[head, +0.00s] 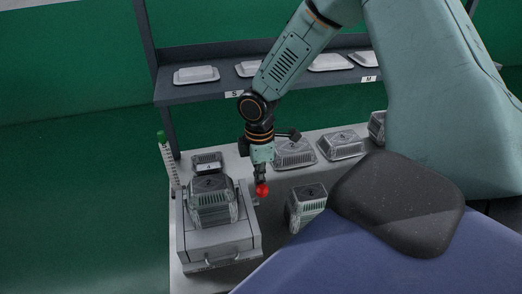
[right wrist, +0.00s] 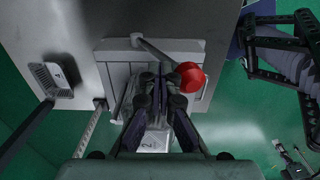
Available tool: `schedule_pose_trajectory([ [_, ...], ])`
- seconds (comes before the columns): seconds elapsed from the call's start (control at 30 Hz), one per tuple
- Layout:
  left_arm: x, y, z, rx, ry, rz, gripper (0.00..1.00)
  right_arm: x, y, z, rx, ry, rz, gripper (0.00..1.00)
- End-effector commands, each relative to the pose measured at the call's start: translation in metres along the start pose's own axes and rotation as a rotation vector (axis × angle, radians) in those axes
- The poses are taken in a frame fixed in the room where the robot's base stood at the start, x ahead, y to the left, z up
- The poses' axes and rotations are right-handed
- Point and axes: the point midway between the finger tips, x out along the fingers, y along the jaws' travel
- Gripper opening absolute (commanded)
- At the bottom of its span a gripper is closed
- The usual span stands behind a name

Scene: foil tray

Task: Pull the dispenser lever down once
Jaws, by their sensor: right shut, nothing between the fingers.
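The dispenser (head: 208,250) is a grey box at the left end of the bench, with a stack of foil trays (head: 212,205) on top. Its lever ends in a red ball (head: 262,189). In the right wrist view the lever rod (right wrist: 155,49) runs across the grey housing to the red ball (right wrist: 190,75). My right gripper (head: 261,176) points down just above the ball in the head view. In the right wrist view its fingertips (right wrist: 160,82) are together, left of the ball, with nothing between them. Whether they touch the ball I cannot tell.
Several foil trays stand on the bench, among them one right of the dispenser (head: 307,205) and one behind the gripper (head: 295,153). A shelf (head: 215,90) with pale lids crosses behind.

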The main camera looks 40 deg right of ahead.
Motion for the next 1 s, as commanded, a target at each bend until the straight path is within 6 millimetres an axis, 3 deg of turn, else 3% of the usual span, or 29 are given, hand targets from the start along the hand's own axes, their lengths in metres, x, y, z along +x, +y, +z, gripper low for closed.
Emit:
schedule_pose_trajectory([
  [0.3,-0.008,0.000,0.000,0.000,0.000,0.000,0.00,0.009,-0.020,0.000,-0.001,0.000,-0.003,0.00],
  [0.73,-0.008,0.000,0.000,0.000,0.000,0.000,0.00,0.012,-0.023,0.000,0.000,0.000,-0.003,0.00],
  [1.0,-0.007,0.000,0.000,0.000,0.000,0.000,0.00,0.023,-0.037,0.000,-0.001,0.000,-0.005,0.00],
])
